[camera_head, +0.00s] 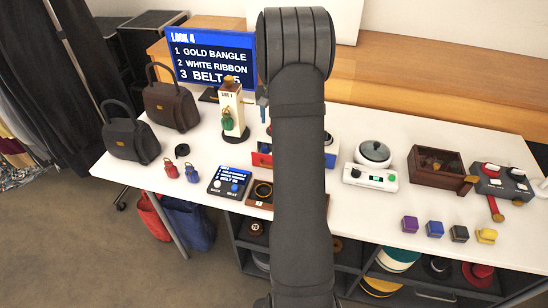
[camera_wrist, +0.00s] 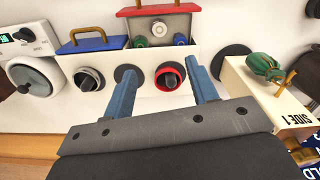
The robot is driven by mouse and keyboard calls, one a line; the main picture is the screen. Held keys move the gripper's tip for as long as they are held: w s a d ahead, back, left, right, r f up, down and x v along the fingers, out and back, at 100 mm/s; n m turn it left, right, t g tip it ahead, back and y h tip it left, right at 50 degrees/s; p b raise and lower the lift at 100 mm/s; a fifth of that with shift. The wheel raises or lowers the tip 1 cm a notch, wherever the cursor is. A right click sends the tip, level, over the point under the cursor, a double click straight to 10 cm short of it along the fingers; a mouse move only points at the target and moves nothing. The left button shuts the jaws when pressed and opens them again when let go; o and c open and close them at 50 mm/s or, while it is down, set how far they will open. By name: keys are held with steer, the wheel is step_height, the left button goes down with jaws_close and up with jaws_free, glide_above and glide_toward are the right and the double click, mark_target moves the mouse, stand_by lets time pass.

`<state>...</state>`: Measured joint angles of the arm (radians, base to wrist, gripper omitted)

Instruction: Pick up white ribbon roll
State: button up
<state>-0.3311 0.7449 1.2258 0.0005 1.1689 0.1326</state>
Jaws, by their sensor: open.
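My gripper (camera_wrist: 162,65) is open in the wrist view, with two blue fingers apart and nothing held between them. Beyond and between the fingers is a round roll with a red rim and dark centre (camera_wrist: 170,76). Left of the left finger is a similar roll with a pale grey-white rim and dark centre (camera_wrist: 89,79); it may be the white ribbon roll, but I cannot be sure. A dark disc (camera_wrist: 128,73) lies between these two, partly behind the left finger. In the head view my arm hides these rolls and most of the gripper.
A white stand marked SIDE 1 (camera_wrist: 252,92) with a green item is close right of the fingers. Drawers with blue (camera_wrist: 95,45) and red (camera_wrist: 158,9) fronts lie beyond. The head view shows handbags (camera_head: 171,107), a scale (camera_head: 370,178) and a wooden box (camera_head: 437,167).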

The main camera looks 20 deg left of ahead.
step_height(320, 180, down, 17)
steer(key=shift+f, duration=0.1)
stand_by(0.5)
steer(key=shift+c, duration=0.4)
steer(key=c, duration=0.9)
